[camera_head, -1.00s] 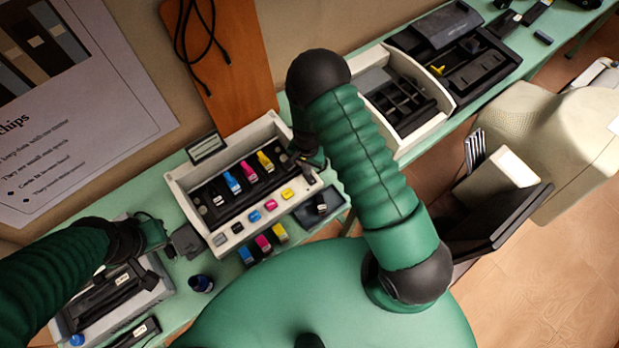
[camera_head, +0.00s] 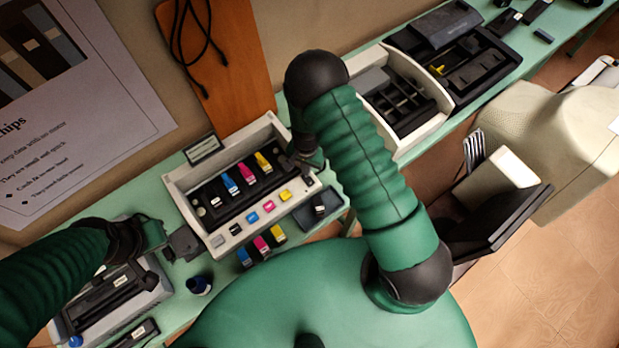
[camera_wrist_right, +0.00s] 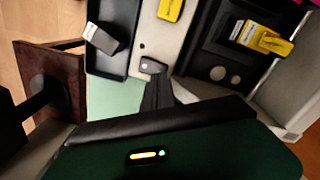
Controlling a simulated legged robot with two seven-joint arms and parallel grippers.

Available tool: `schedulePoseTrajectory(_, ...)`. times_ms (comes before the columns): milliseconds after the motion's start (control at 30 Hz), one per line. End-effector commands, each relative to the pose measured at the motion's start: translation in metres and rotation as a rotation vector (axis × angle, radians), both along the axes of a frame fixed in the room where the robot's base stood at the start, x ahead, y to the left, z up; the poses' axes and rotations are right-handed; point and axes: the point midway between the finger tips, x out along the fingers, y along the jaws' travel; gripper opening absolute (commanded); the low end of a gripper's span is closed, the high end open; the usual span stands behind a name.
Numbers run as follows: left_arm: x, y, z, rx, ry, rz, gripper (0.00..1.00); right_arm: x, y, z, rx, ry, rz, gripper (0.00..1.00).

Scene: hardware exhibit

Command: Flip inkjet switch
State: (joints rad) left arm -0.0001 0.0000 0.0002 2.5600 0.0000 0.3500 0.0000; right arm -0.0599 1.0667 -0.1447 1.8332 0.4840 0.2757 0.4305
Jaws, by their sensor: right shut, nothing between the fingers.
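The inkjet printer (camera_head: 205,229) is the open white-grey case at the centre of the head view, with coloured cartridges inside and coloured buttons on its front ledge. My right gripper (camera_head: 309,164) is at its right end. In the right wrist view my right gripper (camera_wrist_right: 157,92) is shut and empty, its tips close to a small dark switch (camera_wrist_right: 152,65) on the white ledge. I cannot tell whether they touch, and the gripper partly hides that area. My left gripper (camera_head: 184,243) is by the printer's left corner; its jaws are unclear.
A dark tray (camera_head: 329,213) with a black cartridge lies in front of the printer's right end. Loose coloured cartridges (camera_head: 261,244) and an ink bottle (camera_head: 199,285) are on the green table. Another open printer (camera_head: 410,150) stands to the right.

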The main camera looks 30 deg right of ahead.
Motion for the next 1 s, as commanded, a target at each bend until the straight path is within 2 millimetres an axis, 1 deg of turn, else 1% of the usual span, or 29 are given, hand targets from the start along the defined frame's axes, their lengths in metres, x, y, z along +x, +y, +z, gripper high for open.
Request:
schedulePoseTrajectory(467, 0.0, 0.0001, -0.0001, 0.0, 0.0, 0.0, 0.0, 0.0001, 0.001, 0.0001, 0.0, 0.0, 0.001, 0.0)
schedulePoseTrajectory(1000, 0.0, 0.0, -0.0066, 0.0, 0.0, 0.0, 0.0, 0.0001, 0.001, -0.0078, -0.001, -0.001, 0.001, 0.0)
